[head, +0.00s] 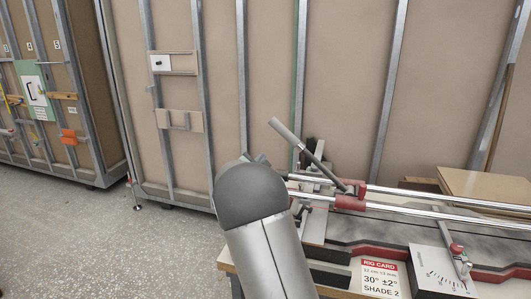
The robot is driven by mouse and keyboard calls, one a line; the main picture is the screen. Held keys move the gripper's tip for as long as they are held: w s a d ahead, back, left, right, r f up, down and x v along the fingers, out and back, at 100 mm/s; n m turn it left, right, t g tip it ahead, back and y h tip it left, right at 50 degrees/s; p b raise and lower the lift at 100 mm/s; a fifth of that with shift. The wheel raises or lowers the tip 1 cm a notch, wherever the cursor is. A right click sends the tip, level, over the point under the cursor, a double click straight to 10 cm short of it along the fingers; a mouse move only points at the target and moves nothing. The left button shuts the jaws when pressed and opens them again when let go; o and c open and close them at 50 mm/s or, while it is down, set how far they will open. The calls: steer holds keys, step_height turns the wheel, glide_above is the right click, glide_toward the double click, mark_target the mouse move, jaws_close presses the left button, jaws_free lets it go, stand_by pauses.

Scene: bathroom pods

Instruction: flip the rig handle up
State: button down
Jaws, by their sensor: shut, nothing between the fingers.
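The rig handle (288,133) is a bar with a light grey grip and a darker rod. It slants up and to the left from a red-and-metal carriage (350,191) on the rig's two chrome rails (430,203). Its grip end stands clear above the rails. My arm's dark rounded joint is in front, left of the handle, and hides part of the rig's left end. Small grey parts show just above that joint, but no fingertips can be made out. My gripper is hidden, and no contact with the handle is visible.
A rig card (380,279) and a white dial plate (437,272) are at the bench front. A small red-ended lever (457,250) stands by the dial. A board (485,186) lies at the right. Framed wall panels (340,70) stand behind; open floor (110,240) is at left.

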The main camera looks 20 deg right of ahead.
steer(key=w+d+r+p, duration=0.3)
steer(key=w+d+p, duration=0.1)
steer(key=d, duration=0.3)
steer(key=shift+w+d+r+p, duration=0.2)
steer(key=shift+w+d+p, duration=0.2)
steer(key=shift+w, duration=0.3)
